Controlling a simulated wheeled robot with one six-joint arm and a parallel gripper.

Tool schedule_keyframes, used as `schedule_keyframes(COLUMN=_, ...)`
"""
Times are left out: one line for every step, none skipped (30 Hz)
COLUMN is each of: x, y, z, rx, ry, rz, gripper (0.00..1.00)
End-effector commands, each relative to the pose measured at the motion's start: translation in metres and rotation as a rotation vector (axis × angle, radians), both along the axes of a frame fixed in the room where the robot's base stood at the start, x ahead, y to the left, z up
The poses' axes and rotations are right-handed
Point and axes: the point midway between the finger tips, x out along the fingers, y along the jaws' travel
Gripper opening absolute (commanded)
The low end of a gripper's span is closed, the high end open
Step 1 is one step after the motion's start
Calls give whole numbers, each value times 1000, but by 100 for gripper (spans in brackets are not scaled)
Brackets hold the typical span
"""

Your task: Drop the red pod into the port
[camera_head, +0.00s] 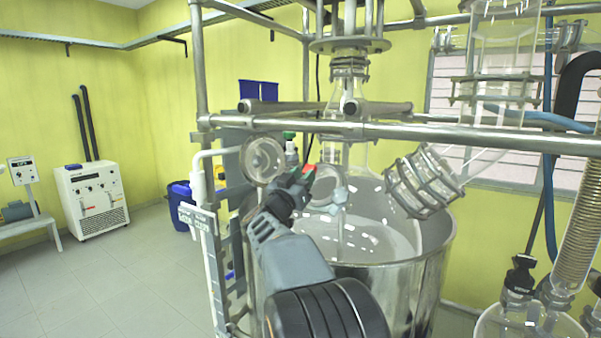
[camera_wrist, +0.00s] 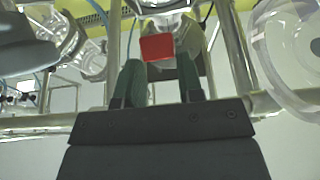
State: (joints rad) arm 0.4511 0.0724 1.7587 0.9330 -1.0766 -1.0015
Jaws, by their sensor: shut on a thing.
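The red pod (camera_head: 309,172) is small and sits at the tip of my gripper (camera_head: 299,184) in the head view. In the wrist view the pod (camera_wrist: 157,47) shows as a red block between the ends of the two dark fingers of my gripper (camera_wrist: 160,68), which is shut on it. Just beyond the pod, in the head view, is a round glass opening (camera_head: 324,188) on the side of the glass reactor, which looks like the port. A glass neck (camera_wrist: 160,4) shows past the pod at the top of the wrist view. The pod appears outside the opening; the exact gap is unclear.
A round glass flange (camera_head: 264,160) stands left of my gripper. A steel rail (camera_head: 400,131) crosses above, and a wide metal vessel (camera_head: 400,285) surrounds the reactor below. A clamped glass fitting (camera_head: 425,181) lies to the right. Open floor (camera_head: 130,285) is at left.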

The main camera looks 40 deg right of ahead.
Motion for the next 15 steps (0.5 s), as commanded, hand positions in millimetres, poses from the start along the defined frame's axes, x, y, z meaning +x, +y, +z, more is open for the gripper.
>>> schedule_keyframes(x=0, y=-2, z=-3, rx=0, ry=0, rz=0, gripper=1)
schedule_keyframes(x=1, y=-3, z=-4, rx=0, ry=1, rz=0, gripper=1)
schedule_keyframes(x=1, y=-5, z=-6, rx=1, ry=1, rz=0, gripper=1)
schedule_keyframes(x=2, y=-6, z=-7, rx=1, ry=1, rz=0, gripper=1)
schedule_keyframes(x=2, y=-8, z=-9, rx=0, ry=2, rz=0, gripper=1)
schedule_keyframes(x=3, y=-10, z=-11, rx=1, ry=3, rz=0, gripper=1)
schedule_keyframes(x=3, y=-11, z=-12, rx=1, ry=3, rz=0, gripper=1)
schedule_keyframes(x=3, y=-13, z=-13, rx=0, ry=2, rz=0, gripper=1)
schedule_keyframes(x=4, y=-14, z=-14, rx=1, ry=2, rz=1, gripper=1)
schedule_keyframes(x=4, y=-16, z=-15, rx=1, ry=2, rz=1, gripper=1)
schedule_keyframes(x=4, y=-17, z=-16, rx=1, ry=2, rz=1, gripper=1)
schedule_keyframes(x=5, y=-19, z=-18, rx=1, ry=1, rz=2, gripper=1)
schedule_keyframes(x=5, y=-20, z=-19, rx=1, ry=2, rz=1, gripper=1)
schedule_keyframes(x=6, y=-22, z=-21, rx=2, ry=2, rz=1, gripper=1)
schedule_keyframes(x=6, y=-24, z=-22, rx=2, ry=2, rz=1, gripper=1)
